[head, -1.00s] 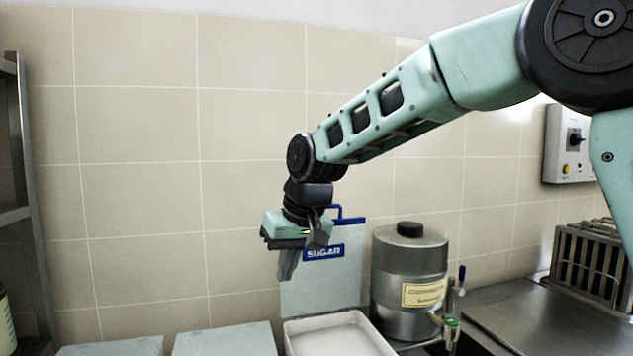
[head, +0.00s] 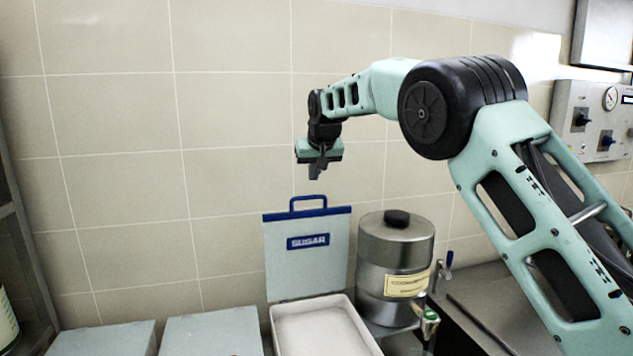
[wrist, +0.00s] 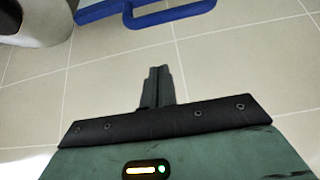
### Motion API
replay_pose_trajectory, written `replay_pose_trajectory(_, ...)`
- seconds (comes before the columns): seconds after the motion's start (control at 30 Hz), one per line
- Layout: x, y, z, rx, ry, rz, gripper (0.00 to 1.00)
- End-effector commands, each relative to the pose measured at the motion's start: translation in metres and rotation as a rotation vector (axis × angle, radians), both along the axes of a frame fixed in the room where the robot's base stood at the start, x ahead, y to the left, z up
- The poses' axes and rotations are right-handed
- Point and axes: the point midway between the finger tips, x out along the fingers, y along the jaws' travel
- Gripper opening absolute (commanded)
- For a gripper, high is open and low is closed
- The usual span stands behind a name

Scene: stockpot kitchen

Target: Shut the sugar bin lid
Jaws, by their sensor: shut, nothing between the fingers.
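The sugar bin (head: 277,330) is a white open-topped bin with pale contents, at the bottom middle of the head view. Its pale lid (head: 290,268) stands upright at the back of the bin, with a blue SUGAR label and a blue handle (head: 294,203) along its top edge. The blue handle also shows at the top of the wrist view (wrist: 160,18). My gripper (head: 315,175) is above the lid's handle, apart from it, pointing down. Its fingers (wrist: 157,88) are shut together and empty.
A steel dispenser (head: 395,270) with a black knob and a tap stands right of the lid. Two closed pale lids (head: 210,336) lie left of the bin. A tiled wall (head: 120,200) is behind. A control box (head: 597,120) hangs at the right.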

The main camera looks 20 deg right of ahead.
Motion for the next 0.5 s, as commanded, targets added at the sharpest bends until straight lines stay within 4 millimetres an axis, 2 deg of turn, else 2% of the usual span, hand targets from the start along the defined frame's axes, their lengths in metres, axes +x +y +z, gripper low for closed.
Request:
replay_pose_trajectory(0.17, 0.018, 0.0, -0.025, 0.001, 0.004, -0.001, 0.0)
replay_pose_trajectory(0.5, -0.012, 0.001, -0.032, 0.001, 0.001, 0.001, 0.0)
